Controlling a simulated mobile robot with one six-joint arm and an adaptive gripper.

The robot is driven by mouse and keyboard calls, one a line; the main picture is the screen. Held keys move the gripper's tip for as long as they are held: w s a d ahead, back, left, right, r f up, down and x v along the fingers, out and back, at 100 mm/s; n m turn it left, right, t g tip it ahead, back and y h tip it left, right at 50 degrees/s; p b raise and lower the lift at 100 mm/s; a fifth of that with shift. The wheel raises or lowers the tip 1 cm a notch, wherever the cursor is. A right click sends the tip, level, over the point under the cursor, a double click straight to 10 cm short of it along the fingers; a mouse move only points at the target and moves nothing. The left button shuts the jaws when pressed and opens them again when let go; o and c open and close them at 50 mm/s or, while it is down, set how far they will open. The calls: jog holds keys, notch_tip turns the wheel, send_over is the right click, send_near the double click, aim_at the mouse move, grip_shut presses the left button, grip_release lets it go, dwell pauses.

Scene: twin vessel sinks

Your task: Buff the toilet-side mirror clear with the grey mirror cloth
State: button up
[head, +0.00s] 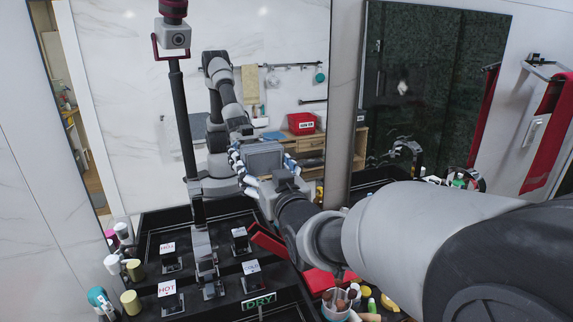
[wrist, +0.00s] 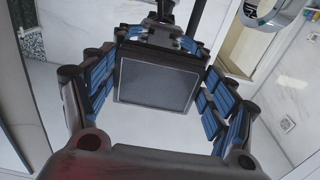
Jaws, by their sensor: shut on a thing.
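My gripper (head: 262,165) is in front of the large left mirror (head: 125,75). It is shut on a dark grey square pad, which looks like the grey mirror cloth (head: 265,155). In the wrist view, the cloth (wrist: 155,83) sits between the blue-padded fingers of my gripper (wrist: 155,88), its flat face toward the camera. The left mirror reflects my own arm and column, so real and mirrored fingers overlap. I cannot tell whether the cloth touches the glass. The right mirror (head: 430,60) shows a dark reflection. The views do not show which mirror is toilet-side.
Below is a black counter with taps and small HOT signs (head: 168,247), and a green DRY sign (head: 259,301). A cup of brushes (head: 338,302) and small bottles stand under my arm. Cylinders (head: 131,302) line the left edge. A red towel (head: 551,130) hangs at right.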

jog(key=shift+s+a, duration=0.5)
jog(key=shift+a, duration=0.4)
jog(key=shift+s+a, duration=0.45)
jog(key=shift+a, duration=0.45)
jog(key=shift+v, duration=2.95)
jog(key=v, duration=0.3)
